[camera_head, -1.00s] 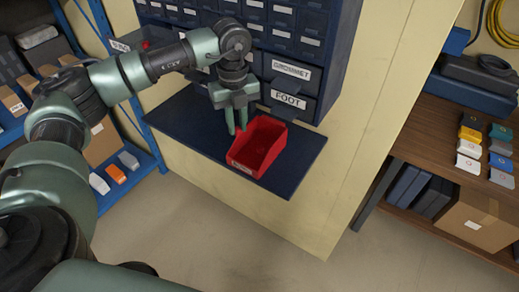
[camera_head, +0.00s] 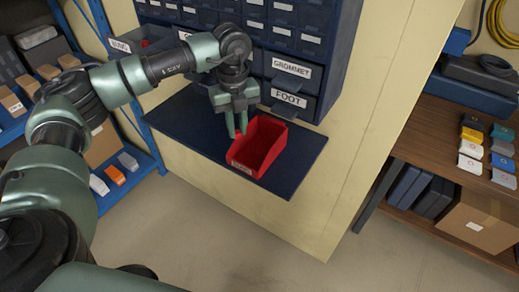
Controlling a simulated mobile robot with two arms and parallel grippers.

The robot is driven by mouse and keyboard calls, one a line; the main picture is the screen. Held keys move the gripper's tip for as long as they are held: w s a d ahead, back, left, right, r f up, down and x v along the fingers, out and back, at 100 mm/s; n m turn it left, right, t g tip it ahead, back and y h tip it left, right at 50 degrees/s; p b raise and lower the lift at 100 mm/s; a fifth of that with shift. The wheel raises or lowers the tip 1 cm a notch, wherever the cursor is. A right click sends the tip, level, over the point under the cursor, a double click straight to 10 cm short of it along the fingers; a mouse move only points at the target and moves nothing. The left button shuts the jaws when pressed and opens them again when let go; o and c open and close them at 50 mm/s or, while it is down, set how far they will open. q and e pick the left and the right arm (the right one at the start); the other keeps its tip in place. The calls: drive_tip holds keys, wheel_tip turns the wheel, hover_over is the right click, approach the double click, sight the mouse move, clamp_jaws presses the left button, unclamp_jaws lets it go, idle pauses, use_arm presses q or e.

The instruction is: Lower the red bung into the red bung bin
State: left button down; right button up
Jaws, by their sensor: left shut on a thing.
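The red bin (camera_head: 262,153) stands open-topped on the dark blue shelf in front of the drawer cabinet, with a pale label on its front. My left gripper (camera_head: 237,131) points down at the bin's left rear edge, its fingers close together. Whether the fingertips are over the opening or just beside it, I cannot tell. My right gripper is not in view.
An open drawer labelled BUNG (camera_head: 121,46) sticks out at the cabinet's left, with something red inside. Drawers labelled GROMMET (camera_head: 292,68) and FOOT (camera_head: 289,98) are right of my wrist. The blue shelf (camera_head: 297,158) is bare right of the bin.

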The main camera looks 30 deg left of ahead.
sight(239, 146)
use_arm(q)
drive_tip(key=shift+f+b, duration=1.2)
drive_tip(key=shift+f, duration=0.6)
drive_tip(key=shift+f+b, duration=0.55)
drive_tip(key=shift+f, duration=0.3)
drive_tip(key=shift+f+b, duration=0.8)
drive_tip(key=shift+f, duration=0.3)
drive_tip(key=c, duration=1.2)
unclamp_jaws()
drive_tip(key=shift+c, duration=0.2)
